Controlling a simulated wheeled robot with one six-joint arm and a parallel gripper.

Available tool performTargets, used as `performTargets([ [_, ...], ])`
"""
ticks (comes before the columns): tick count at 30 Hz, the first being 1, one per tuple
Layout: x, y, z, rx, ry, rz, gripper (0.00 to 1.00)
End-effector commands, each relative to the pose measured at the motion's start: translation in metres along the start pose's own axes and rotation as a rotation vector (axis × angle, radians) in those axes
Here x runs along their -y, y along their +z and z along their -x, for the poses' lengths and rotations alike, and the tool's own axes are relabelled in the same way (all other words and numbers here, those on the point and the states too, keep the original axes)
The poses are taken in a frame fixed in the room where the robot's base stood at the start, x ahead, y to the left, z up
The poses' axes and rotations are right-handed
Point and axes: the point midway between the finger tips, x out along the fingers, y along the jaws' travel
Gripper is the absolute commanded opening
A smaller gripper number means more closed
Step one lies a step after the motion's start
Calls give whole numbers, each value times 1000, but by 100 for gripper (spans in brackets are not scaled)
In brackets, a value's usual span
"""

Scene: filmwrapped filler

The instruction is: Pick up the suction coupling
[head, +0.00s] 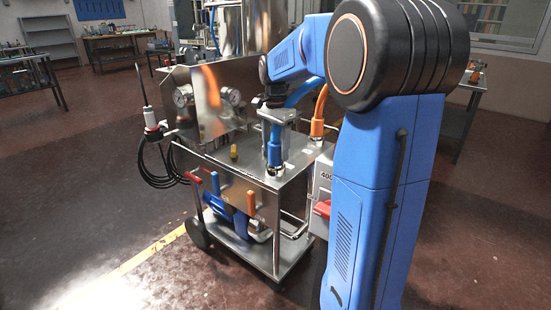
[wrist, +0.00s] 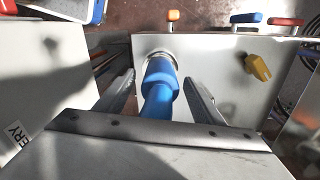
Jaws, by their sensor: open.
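A blue coupling, which I take as the suction coupling, stands upright on a blue hose at the cart top; the coupling (head: 274,154) shows below my wrist in the head view. In the wrist view the blue coupling (wrist: 160,72) sits at a round metal port, between the fingers of my gripper (wrist: 161,92). The fingers are open, one on each side, with a visible gap to the coupling on the right. Contact on the left is hard to judge. An orange coupling (head: 318,126) stands to its right on the cart in the head view.
The steel cart (head: 225,165) carries gauges (head: 183,96), a yellow valve handle (wrist: 257,67) and red, blue and orange levers at its front edge. A black coiled cable (head: 155,172) hangs at its left. The floor to the left is clear.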

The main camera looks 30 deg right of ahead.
Motion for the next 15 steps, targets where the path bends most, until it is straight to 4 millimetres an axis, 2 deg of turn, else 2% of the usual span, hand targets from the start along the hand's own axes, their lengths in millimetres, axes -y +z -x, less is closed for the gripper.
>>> performTargets([
  [6, 0, 0, -20, 0, 0, 0, 62],
  [13, 0, 0, -22, 0, -1, 0, 62],
  [14, 0, 0, -22, 0, -1, 0, 60],
  [15, 0, 0, -22, 0, -1, 0, 50],
])
